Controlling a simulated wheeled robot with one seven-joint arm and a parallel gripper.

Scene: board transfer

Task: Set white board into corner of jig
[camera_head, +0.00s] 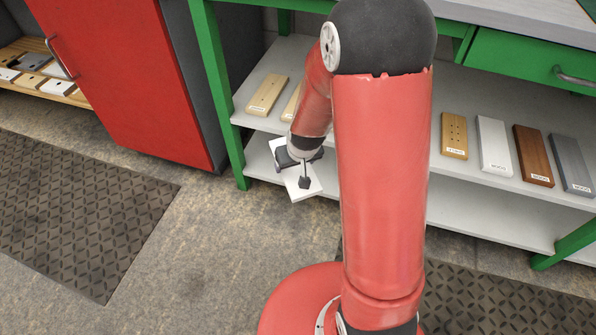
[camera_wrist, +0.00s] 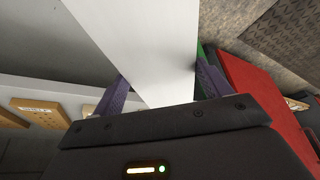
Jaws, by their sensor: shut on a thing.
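A white board (camera_head: 299,188) is held by my gripper (camera_head: 300,163), in front of the lower shelf in the head view. In the wrist view the white board (camera_wrist: 150,40) runs up from between the two purple fingers of my gripper (camera_wrist: 162,88), which touch its sides. The gripper is shut on it. Its near end is hidden by the gripper's body. No corner jig can be made out in either view.
A green-framed bench has a grey shelf (camera_head: 475,190) with several boards, including another white one (camera_head: 493,143). A red cabinet (camera_head: 125,75) stands left. Another rack (camera_head: 45,85) holds boards at far left. Floor between the patterned mats (camera_head: 75,205) is open.

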